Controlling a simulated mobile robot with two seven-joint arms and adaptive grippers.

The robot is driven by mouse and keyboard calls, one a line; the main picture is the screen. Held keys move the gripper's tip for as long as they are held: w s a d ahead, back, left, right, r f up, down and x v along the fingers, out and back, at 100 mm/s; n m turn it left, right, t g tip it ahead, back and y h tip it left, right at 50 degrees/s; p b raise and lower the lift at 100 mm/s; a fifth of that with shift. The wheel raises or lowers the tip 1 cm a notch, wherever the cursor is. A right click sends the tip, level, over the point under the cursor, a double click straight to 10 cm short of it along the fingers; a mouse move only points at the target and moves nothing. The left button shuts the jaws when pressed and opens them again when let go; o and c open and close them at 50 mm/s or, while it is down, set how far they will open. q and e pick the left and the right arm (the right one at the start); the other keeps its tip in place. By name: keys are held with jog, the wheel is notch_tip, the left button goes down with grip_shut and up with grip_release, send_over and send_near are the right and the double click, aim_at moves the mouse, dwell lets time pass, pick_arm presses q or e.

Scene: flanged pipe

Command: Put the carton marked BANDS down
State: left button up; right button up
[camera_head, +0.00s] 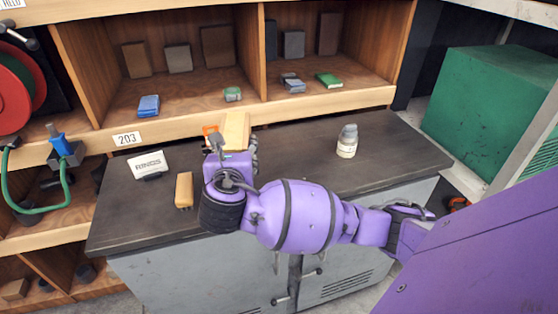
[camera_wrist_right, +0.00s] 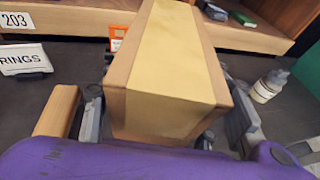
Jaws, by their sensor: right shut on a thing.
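A tan carton (camera_wrist_right: 170,75) with a paler band of tape fills the middle of the right wrist view. No BANDS marking shows on its visible faces. My right gripper (camera_wrist_right: 167,112) is shut on it, with one grey finger on each side. In the head view the carton (camera_head: 236,130) shows above my right gripper (camera_head: 230,152), over the back part of the dark worktop (camera_head: 300,150). Whether its underside touches the worktop is hidden. My left gripper is out of view.
A RINGS sign (camera_head: 149,164) and a small tan block (camera_head: 184,190) are left of the gripper. An orange-and-white card (camera_head: 211,131) is partly hidden behind the carton. A white jar (camera_head: 347,141) stands right. Shelf compartments rise behind; worktop between carton and jar is clear.

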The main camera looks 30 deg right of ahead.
jog(key=shift+w+d+r+m+g+h, duration=0.2)
jog(key=shift+w+r+m+h, duration=0.15)
jog(key=shift+r, duration=0.15)
jog(key=shift+w+d+r+m+g+h, duration=0.15)
jog(key=shift+w+r+m+h, duration=0.1)
jog(key=shift+r+h, duration=0.15)
jog(key=shift+d+r, duration=0.2)
jog(key=shift+d, duration=0.1)
jog(key=d+f, duration=0.2)
jog(key=d, duration=0.2)
jog(key=d+f, duration=0.3)
jog(key=d, duration=0.1)
jog(key=d+f+b, duration=0.1)
jog(key=d+f, duration=0.2)
jog(key=d, duration=0.1)
jog(key=shift+s+d, duration=0.2)
jog(key=shift+s, duration=0.2)
jog(key=shift+d+f, duration=0.55)
jog(key=shift+f, duration=0.05)
jog(key=shift+d+f, duration=0.15)
jog(key=shift+f, duration=1.65)
jog(key=o, duration=1.5)
jog(key=shift+o, duration=0.2)
